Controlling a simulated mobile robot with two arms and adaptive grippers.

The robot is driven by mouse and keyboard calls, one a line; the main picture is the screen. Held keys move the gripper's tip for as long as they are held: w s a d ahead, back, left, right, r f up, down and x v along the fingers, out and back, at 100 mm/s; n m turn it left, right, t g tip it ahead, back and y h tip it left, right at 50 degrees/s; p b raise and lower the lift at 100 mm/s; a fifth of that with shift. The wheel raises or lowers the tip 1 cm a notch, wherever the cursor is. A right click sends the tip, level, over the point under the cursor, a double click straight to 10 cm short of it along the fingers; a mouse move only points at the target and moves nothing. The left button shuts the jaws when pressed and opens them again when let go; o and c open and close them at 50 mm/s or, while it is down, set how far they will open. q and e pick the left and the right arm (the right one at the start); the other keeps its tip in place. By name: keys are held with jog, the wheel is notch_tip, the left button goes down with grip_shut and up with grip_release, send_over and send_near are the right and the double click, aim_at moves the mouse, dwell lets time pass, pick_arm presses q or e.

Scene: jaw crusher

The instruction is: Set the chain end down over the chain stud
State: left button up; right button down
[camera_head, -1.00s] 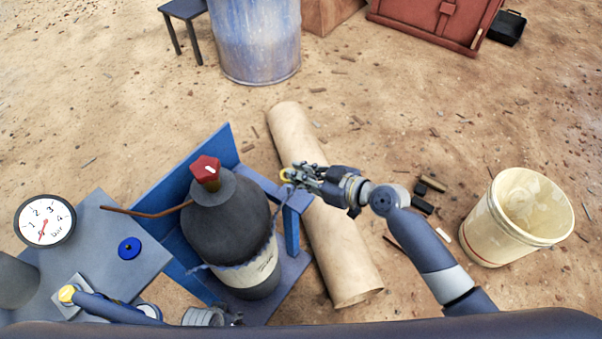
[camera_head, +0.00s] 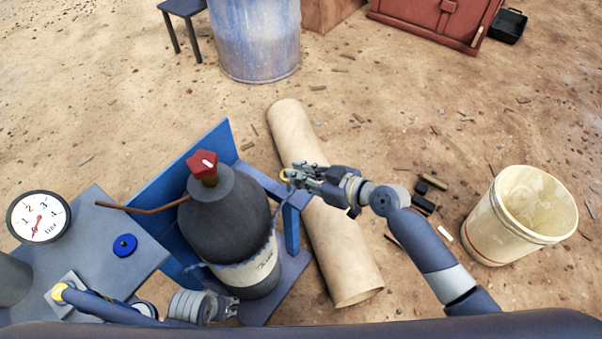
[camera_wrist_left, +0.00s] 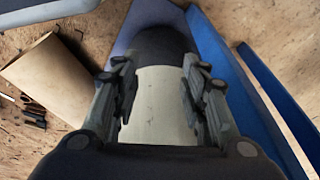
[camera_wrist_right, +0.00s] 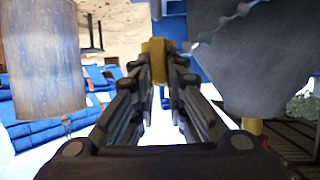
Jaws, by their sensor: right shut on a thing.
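A dark gas cylinder (camera_head: 225,225) with a pale label band and red cap stands in a blue rack (camera_head: 293,228). A thin chain (camera_head: 199,266) crosses the cylinder's label band. My right gripper (camera_head: 290,176) is shut on the yellow chain end (camera_head: 284,175), beside the top of the rack's right post. The yellow piece also shows between its fingertips in the right wrist view (camera_wrist_right: 157,62). The chain stud cannot be made out; the fingers may hide it. My left gripper (camera_head: 234,306) is open and empty, low beside the cylinder; the left wrist view shows the cylinder beyond its parted fingers (camera_wrist_left: 158,100).
A grey bench with a pressure gauge (camera_head: 38,217) and blue knob (camera_head: 125,245) is at the left. A copper pipe (camera_head: 140,208) reaches the cylinder. A large tan tube (camera_head: 340,245) lies right of the rack. A cream bucket (camera_head: 520,215) stands farther right on open sand.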

jog(key=shift+f+b, duration=0.3)
jog(key=shift+f, duration=0.05)
jog(key=shift+f+b, duration=1.9)
pick_arm(q)
notch_tip(320, 180, up, 13)
jog(key=t+b, duration=0.1)
jog(key=shift+s+a, duration=0.2)
jog(key=shift+s, duration=0.2)
pick_arm(e)
jog(key=shift+f, duration=0.55)
pick_arm(q)
jog(key=shift+r, duration=0.1)
pick_arm(e)
jog(key=c, duration=1.5)
grip_release()
jog(key=shift+c, duration=0.2)
